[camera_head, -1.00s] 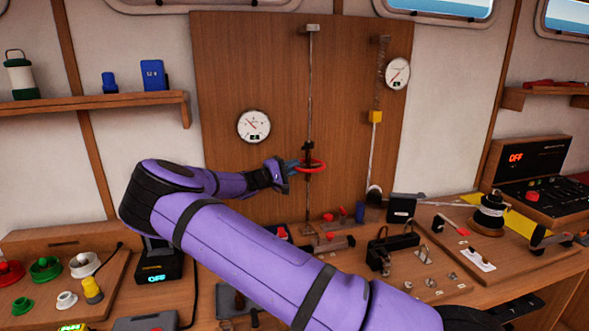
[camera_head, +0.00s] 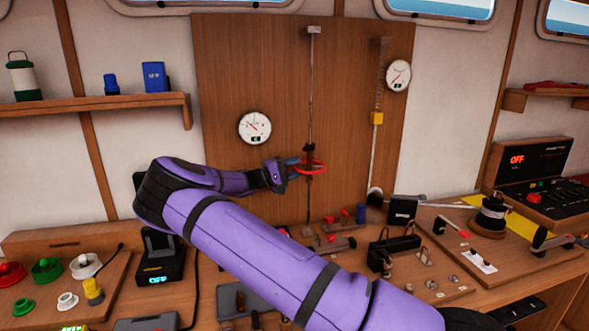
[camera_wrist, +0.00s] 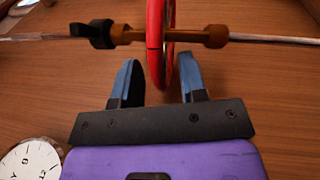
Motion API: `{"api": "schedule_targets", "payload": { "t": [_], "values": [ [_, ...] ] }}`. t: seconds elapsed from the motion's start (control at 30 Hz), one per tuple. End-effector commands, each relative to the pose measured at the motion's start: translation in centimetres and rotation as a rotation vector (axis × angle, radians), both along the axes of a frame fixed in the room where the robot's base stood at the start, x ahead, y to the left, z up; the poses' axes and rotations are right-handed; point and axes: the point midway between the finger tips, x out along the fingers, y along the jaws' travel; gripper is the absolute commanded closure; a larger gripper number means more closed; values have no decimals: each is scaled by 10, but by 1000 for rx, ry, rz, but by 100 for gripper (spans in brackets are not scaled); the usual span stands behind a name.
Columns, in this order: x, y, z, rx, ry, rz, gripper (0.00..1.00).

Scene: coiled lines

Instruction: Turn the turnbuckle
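The turnbuckle is a brass-coloured body (camera_wrist: 203,37) on a taut vertical line (camera_head: 310,90), with a red ring-shaped handwheel (camera_head: 312,167) around its middle. In the wrist view the line runs across the picture and the red wheel (camera_wrist: 160,55) stands edge-on. My gripper (camera_wrist: 158,85) is open, with one blue finger on each side of the wheel's rim. The rim reaches down between the fingers, with a gap visible on both sides. In the head view my gripper (camera_head: 292,169) is at the left edge of the wheel.
A round dial gauge (camera_head: 255,128) is on the wooden panel left of the line, and it shows partly in the wrist view (camera_wrist: 32,160). A second line with a yellow block (camera_head: 376,118) and another gauge (camera_head: 398,75) are to the right. The bench below holds several fittings.

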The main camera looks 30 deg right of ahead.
Motion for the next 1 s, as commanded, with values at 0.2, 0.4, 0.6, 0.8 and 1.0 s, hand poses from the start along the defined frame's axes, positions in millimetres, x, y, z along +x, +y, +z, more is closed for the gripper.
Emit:
{"api": "schedule_targets", "payload": {
  "t": [0.2,0.4,0.6,0.8,1.0],
  "values": [
    [4,24,-4,0,0,5,61],
    [10,62,-11,1,1,4,61],
    [14,91,-16,0,-1,2,61],
    [16,104,-18,0,0,0,61],
    [16,105,-18,0,0,0,61]
  ]
}}
